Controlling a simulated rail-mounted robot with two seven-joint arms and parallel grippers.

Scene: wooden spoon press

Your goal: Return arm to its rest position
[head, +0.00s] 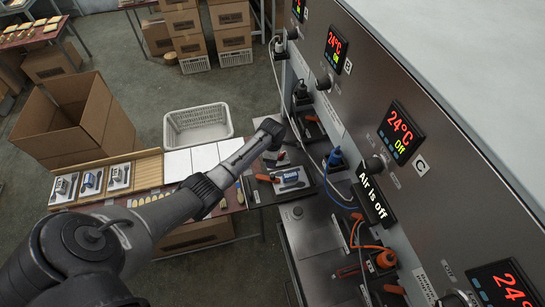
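My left arm (160,215) comes in from the lower left and reaches up and to the right over the workbench. It ends in a dark section (268,132) near the front of the machine panel. No gripper fingers can be made out there. My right arm and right gripper do not show.
The heater panel (375,60) on the right has displays reading 24°C, and a label (375,200) reading "Air is off". Cables and orange-handled tools crowd the bench beneath it. A white basket (198,113), an open cardboard box (75,145) and wooden trays (148,168) are to the left.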

